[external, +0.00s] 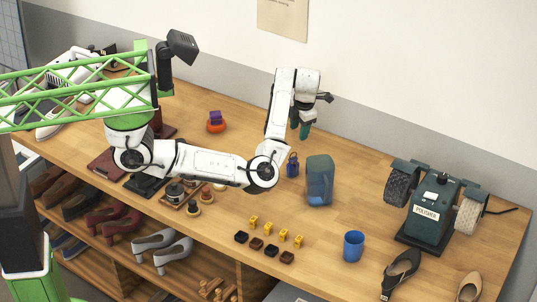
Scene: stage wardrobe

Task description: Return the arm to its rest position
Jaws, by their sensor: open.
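My white arm reaches out over the wooden bench (440,262) from the green mount at the left. It bends upward at the elbow and then down at the wrist. My gripper (304,131) points down with dark green fingertips, above the bench behind a translucent blue-green jug (320,181). Its jaws are open, and I see nothing held between them. A small dark blue padlock-like item (292,165) stands just below and left of the fingertips, apart from them as far as I can tell.
A blue cup (353,246), a polisher machine (431,211) and a black shoe (401,272) are at the right. Several yellow (283,235) and dark blocks (271,250) lie at the front. Shoes fill the shelves below.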

